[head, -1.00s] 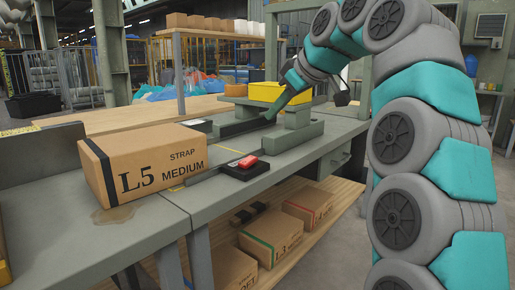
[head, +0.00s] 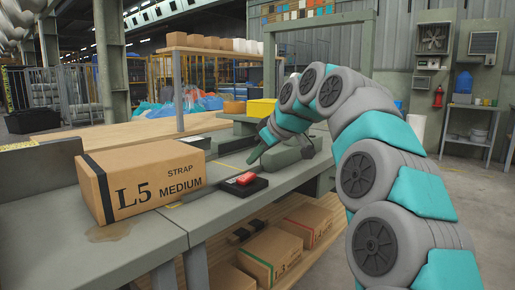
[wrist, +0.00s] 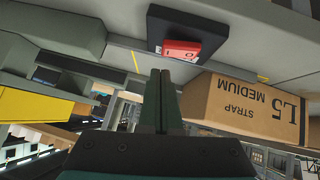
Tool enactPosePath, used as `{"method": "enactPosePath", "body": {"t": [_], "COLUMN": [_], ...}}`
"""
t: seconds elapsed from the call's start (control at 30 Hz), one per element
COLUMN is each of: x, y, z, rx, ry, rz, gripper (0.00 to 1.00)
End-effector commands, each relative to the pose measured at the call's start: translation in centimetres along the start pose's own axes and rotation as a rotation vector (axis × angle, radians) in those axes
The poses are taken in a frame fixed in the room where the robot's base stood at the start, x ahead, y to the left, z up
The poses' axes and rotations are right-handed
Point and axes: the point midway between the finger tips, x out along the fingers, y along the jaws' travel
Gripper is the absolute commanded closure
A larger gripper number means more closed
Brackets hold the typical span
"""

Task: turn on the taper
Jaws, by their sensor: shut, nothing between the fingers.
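A black switch box (head: 256,187) with a red rocker (head: 246,178) sits near the front edge of the grey workbench. In the wrist view the black box (wrist: 158,26) and red rocker (wrist: 183,48) appear upside down, beyond my fingertips. The rocker carries small white marks. My gripper (head: 252,160) is just above and behind the switch in the head view, apart from it. In the wrist view my gripper (wrist: 161,72) has its two dark fingers together, with nothing between them. Grey machine blocks (head: 285,155) stand behind the switch; I cannot tell whether they are the taper.
A cardboard box (head: 145,180) marked "L5 STRAP MEDIUM" stands on the bench (head: 140,254) to the left of the switch. A yellow bin (head: 262,107) is behind. More boxes (head: 306,223) lie on the lower wooden shelf. The floor at right is open.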

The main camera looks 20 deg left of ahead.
Motion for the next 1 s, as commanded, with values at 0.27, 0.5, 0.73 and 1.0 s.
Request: {"method": "enactPosePath", "body": {"t": [0.27, 0.5, 0.73, 1.0], "x": [1.3, 1.5, 1.5, 2.1], "y": [-0.1, 0.0, 0.1, 0.3], "z": [1.4, 1.5, 1.5, 2.1], "rx": [0.000, 0.000, 0.004, 0.064], "ry": [-0.002, -0.001, -0.002, -0.002], "rz": [-0.001, 0.001, -0.003, -0.065], "gripper": [1.00, 1.00, 1.00, 1.00]}}
